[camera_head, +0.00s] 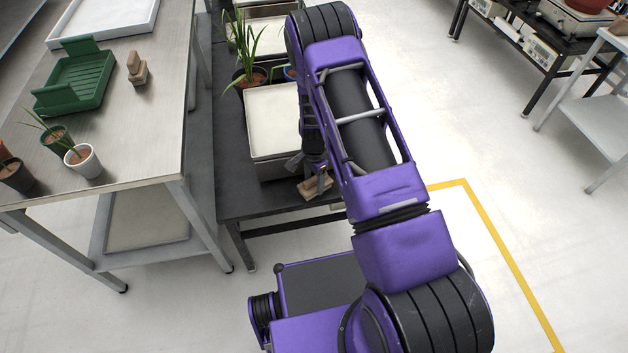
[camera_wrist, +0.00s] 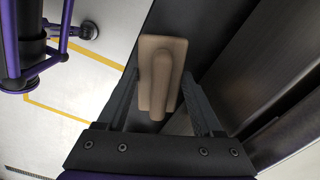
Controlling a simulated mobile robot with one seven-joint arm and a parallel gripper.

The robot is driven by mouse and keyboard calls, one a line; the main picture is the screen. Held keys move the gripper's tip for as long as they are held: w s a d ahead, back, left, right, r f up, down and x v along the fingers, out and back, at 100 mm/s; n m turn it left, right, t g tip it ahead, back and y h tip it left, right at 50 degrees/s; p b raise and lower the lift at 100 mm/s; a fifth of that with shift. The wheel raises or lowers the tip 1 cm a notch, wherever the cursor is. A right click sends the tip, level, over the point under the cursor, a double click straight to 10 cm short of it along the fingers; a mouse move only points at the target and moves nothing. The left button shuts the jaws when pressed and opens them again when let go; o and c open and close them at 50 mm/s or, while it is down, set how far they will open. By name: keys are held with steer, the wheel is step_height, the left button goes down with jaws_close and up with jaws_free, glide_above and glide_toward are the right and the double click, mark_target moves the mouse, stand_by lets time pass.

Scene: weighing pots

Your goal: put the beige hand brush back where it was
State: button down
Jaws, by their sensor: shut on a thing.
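A beige hand brush (camera_wrist: 158,73) is held between the two fingers of my gripper (camera_wrist: 161,95) in the wrist view. Its handle runs along the middle of a flat rectangular block. In the head view the brush (camera_head: 318,187) shows below my gripper (camera_head: 312,172), at the front edge of the dark bench (camera_head: 236,196), close to the pale-topped metal box. I cannot tell whether the brush touches the bench. My arm hides part of this area.
The pale-topped box (camera_head: 272,110) and a potted plant (camera_head: 243,77) stand on the dark bench. A steel table (camera_head: 130,115) at left holds a green rack (camera_head: 78,82), a brown brush-like object (camera_head: 137,68) and several pots. Open floor lies right, with a yellow line (camera_head: 500,250).

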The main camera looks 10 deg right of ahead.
mark_target(314, 177)
steer(key=shift+f, duration=0.2)
steer(key=shift+c, duration=1.6)
jaws_free()
steer(key=shift+r, duration=0.1)
steer(key=shift+r, duration=0.15)
step_height(314, 177, up, 12)
steer(key=p, duration=0.1)
steer(key=shift+p, duration=0.4)
